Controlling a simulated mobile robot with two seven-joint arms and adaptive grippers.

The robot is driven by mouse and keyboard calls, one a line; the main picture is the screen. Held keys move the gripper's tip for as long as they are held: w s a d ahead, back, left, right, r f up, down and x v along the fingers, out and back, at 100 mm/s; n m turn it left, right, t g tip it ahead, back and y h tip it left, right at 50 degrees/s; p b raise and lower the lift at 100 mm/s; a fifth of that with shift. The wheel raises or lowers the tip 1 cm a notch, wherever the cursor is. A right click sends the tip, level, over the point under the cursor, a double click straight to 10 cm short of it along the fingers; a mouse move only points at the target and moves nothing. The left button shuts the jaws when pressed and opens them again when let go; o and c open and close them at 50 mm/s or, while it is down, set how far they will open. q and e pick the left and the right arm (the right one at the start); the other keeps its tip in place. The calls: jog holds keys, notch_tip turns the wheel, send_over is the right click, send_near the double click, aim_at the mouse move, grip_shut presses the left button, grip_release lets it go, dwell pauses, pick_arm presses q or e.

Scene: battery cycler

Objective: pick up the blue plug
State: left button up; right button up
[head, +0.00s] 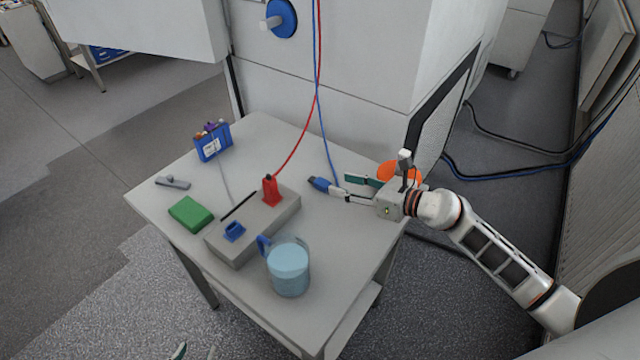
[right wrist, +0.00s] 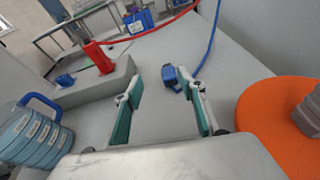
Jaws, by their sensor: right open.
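The blue plug (head: 322,184) lies on the table top with a blue cable rising from it. In the right wrist view the plug (right wrist: 171,76) sits just beyond the fingertips, closer to the right-hand finger. My right gripper (head: 347,186) is open and low over the table, right of the plug. Its two teal-padded fingers (right wrist: 159,88) stand apart with nothing between them. Whether the right-hand finger touches the plug I cannot tell.
A grey block (head: 248,232) holds a red plug (head: 271,190) and a blue socket (head: 234,231). A blue-handled jug (head: 289,270) stands in front. An orange round object (head: 398,172) is by my right gripper. A green box (head: 190,213) and blue container (head: 212,142) are left. The cabinet rises behind.

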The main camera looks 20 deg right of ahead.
aim_at(327, 184)
jog(key=shift+w+d+f+n+g+h, duration=0.2)
jog(key=shift+d+f+n+g+h, duration=0.2)
jog(key=shift+d+f+n, duration=0.4)
jog(key=shift+w+a+f, duration=0.2)
jog(key=shift+f, duration=0.15)
jog(key=x, duration=0.7)
jog(key=shift+w+a, duration=0.1)
jog(key=shift+a, duration=0.1)
jog(key=shift+r, duration=0.1)
jog(key=c, duration=1.1)
